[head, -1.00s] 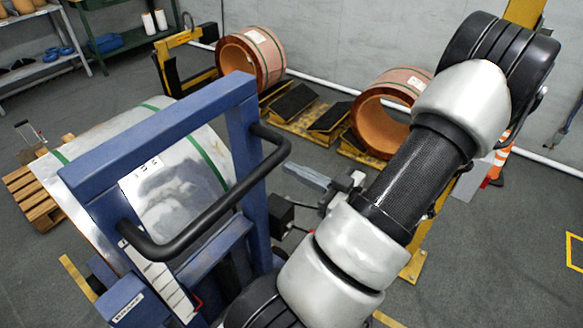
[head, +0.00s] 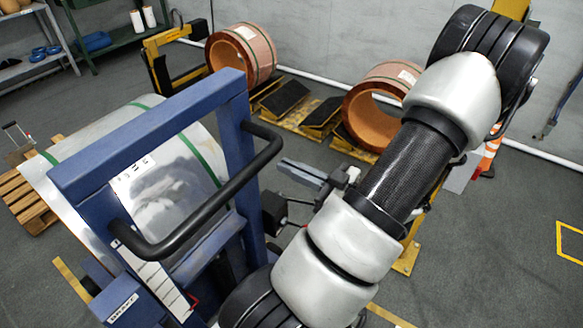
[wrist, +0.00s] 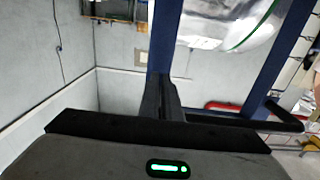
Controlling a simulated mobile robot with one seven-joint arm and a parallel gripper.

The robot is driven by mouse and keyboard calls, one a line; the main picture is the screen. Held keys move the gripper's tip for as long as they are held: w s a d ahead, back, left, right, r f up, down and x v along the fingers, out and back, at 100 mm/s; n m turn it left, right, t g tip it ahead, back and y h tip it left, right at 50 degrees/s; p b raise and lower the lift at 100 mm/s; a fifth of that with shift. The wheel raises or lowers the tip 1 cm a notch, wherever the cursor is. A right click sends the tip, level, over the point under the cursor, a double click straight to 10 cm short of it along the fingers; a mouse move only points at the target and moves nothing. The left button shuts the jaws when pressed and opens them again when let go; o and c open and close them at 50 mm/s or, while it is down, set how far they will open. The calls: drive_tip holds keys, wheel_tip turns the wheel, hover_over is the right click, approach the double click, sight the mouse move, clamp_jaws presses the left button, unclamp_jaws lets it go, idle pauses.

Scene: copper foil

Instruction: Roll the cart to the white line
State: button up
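The cart (head: 236,112) has a blue frame and a bent black handle (head: 213,208), and stands at the left front in the head view. A shiny foil coil (head: 175,180) with green straps sits behind its frame. In the wrist view the blue post (wrist: 161,45) and the handle (wrist: 285,115) also show. I cannot make out a white line on the floor.
Two copper coils (head: 267,50) (head: 355,110) stand on yellow cradles at the back. A white pipe (head: 320,87) runs along the wall base. A wooden pallet (head: 32,205) is at far left, an orange cone (head: 490,152) at right. Grey floor at right front is clear.

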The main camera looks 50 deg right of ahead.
drive_tip(key=o, duration=0.3)
drive_tip(key=s, duration=1.1)
drive_tip(key=s+p, duration=0.1)
drive_tip(key=s, duration=0.5)
drive_tip(key=shift+s+d, duration=0.2)
drive_tip(key=shift+d, duration=0.1)
